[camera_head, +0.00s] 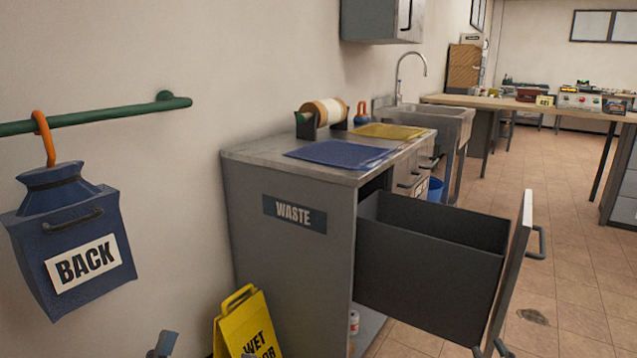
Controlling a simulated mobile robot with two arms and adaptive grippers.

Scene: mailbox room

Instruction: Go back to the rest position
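My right gripper (491,349) is at the bottom edge of the head view, in front of the lower end of the pulled-out drawer's front panel (512,275). Its two fingertips show apart with nothing clearly between them. I cannot tell whether it touches the panel. Only a small grey tip of my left gripper (163,346) shows at the bottom left, beside the yellow wet-floor sign (245,325). The rest of both grippers and arms is out of view.
A grey cabinet marked WASTE (290,265) has its deep dark drawer (430,280) open to the right. A blue box marked BACK (75,240) hangs from a green rail (100,117) at left. A sink (430,115) and tables stand behind.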

